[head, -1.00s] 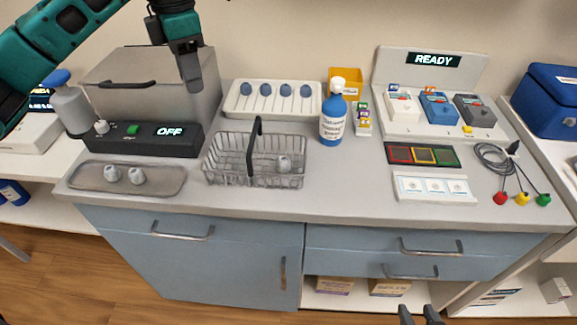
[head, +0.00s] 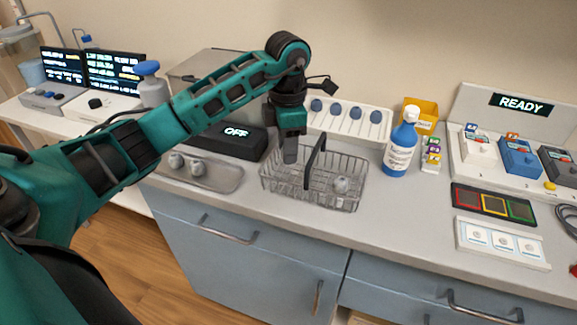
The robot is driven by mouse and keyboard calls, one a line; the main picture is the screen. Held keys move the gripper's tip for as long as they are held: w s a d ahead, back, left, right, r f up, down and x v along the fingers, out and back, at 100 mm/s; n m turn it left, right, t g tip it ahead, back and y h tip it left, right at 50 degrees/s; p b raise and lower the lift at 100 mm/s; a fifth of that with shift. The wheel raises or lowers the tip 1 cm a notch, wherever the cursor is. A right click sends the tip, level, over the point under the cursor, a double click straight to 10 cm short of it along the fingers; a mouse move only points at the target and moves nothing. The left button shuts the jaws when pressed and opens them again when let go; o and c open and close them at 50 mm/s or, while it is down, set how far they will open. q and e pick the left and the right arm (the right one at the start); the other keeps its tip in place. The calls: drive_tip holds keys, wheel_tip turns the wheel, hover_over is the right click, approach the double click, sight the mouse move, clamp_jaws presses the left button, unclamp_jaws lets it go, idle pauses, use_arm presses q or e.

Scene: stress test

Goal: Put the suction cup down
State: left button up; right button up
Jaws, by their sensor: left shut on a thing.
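My left gripper (head: 291,152) reaches in from the left and points down over the left part of the wire basket (head: 310,196), behind its dark handle. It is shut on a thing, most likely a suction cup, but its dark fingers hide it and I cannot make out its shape. One small grey-white cup (head: 341,185) lies in the right part of the basket. Two similar cups, a left one (head: 176,161) and a right one (head: 196,167), sit on the grey oval tray (head: 222,178).
A blue bottle (head: 401,145) stands right of the basket. A white rack (head: 345,131) with several blue-topped items is behind it. A dark box reading OFF (head: 236,132) stands behind the tray. The counter between basket and front edge is clear.

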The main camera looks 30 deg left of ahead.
sight(288, 176)
use_arm(q)
drive_tip(key=shift+f, duration=2.7)
drive_tip(key=shift+f, duration=0.15)
drive_tip(key=o, duration=1)
wheel_tip(288, 176, up, 12)
drive_tip(key=shift+r, duration=0.2)
